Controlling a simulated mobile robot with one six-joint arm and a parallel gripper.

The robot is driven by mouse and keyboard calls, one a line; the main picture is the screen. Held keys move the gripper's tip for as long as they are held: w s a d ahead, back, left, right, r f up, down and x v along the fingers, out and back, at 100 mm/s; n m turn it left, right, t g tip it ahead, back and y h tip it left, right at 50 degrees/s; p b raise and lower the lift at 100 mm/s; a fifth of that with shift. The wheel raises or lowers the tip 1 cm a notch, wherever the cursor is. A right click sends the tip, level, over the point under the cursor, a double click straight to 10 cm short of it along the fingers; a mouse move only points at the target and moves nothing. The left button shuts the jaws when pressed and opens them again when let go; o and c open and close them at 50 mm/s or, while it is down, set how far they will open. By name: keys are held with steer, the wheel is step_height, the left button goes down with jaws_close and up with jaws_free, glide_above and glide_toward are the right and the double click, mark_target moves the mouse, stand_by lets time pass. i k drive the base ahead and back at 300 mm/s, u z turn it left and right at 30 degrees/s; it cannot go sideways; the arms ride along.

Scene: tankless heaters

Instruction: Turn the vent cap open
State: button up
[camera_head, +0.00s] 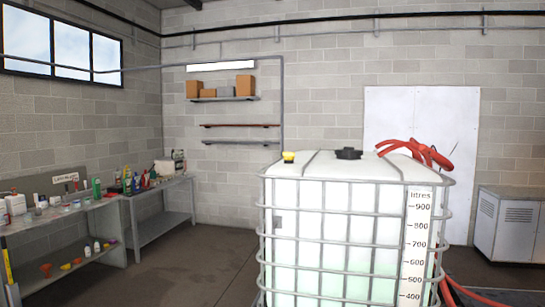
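A large white tank (335,240) in a grey metal cage stands at the centre right, with a litre scale on its front. A small yellow cap (289,156) sits on its top at the left corner. A wider black cap (348,153) sits on the middle of the top. I cannot tell for certain which of the two is the vent cap, or whether either is turned open. My gripper and arm are not in this view.
A red hose (425,150) lies over the tank's right top edge and reaches the floor. Cluttered benches (80,220) line the left wall. A metal cabinet (508,224) stands at the right. The floor (185,262) between benches and tank is clear.

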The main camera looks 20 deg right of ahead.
mark_target(287, 156)
steer(key=z, duration=0.5)
steer(key=i, duration=0.95)
steer(key=u, duration=2.25)
steer(key=i, duration=2.6)
